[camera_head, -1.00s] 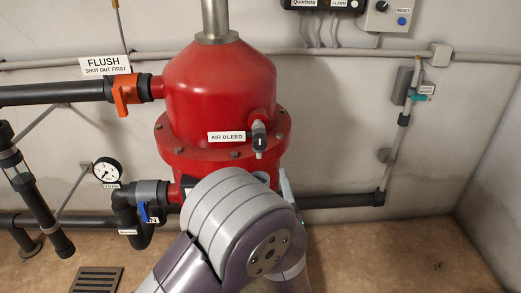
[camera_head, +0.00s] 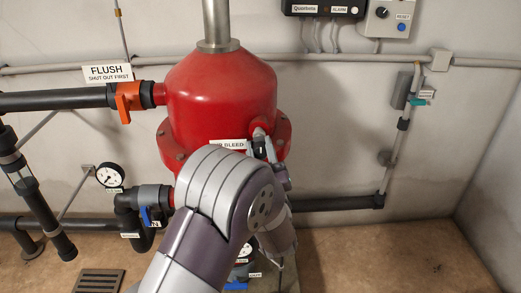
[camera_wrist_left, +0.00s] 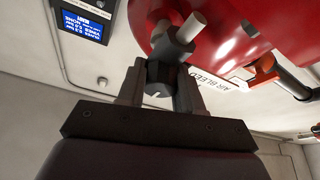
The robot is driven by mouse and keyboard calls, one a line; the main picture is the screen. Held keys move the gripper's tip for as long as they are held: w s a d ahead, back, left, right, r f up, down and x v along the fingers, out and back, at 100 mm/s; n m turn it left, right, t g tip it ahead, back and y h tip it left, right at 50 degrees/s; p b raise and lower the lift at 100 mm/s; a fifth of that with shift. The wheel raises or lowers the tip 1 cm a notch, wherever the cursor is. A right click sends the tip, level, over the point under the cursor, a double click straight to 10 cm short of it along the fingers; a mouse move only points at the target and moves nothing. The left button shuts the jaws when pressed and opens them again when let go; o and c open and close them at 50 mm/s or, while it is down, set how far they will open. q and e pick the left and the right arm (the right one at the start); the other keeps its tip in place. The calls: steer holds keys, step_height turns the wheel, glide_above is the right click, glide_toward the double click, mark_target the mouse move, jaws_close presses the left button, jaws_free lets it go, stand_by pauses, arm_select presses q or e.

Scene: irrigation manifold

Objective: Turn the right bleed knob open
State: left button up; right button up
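The dark air bleed knob (camera_head: 260,145) sits on a small grey valve at the front right of the red filter tank (camera_head: 220,88). The AIR BLEED label (camera_head: 229,144) beside it is partly covered by my left arm. In the left wrist view the knob (camera_wrist_left: 161,76) has a pale mark on its near end and lies between the two fingers of my left gripper (camera_wrist_left: 160,84). A finger is close along each side; I cannot tell if they press on it. In the head view this gripper is mostly hidden behind my arm. My right gripper is not in view.
An orange flush handle (camera_head: 129,102) is at the tank's left. A blue-handled valve (camera_head: 151,216) and a gauge (camera_head: 110,175) are lower left. Control boxes (camera_head: 390,17) hang on the wall above. The wall and floor to the right are mostly clear.

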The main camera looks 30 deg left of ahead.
arm_select(q)
steer(key=shift+c, duration=0.5)
steer(key=shift+m, duration=0.4)
steer(key=m+t+h, duration=0.2)
steer(key=m, duration=0.2)
steer(key=m+h, duration=0.1)
steer(key=m, duration=0.2)
steer(key=m+t+h, duration=0.1)
steer(key=m+h, duration=0.1)
steer(key=m, duration=0.1)
steer(key=shift+m+b, duration=0.3)
steer(key=shift+b, duration=0.1)
steer(key=m+h, duration=0.1)
steer(key=m, duration=0.2)
steer(key=m+h, duration=0.2)
steer(key=m, duration=0.1)
steer(key=shift+m+g+h, duration=0.3)
steer(key=shift+m+h, duration=0.8)
steer(key=shift+m, duration=1.4)
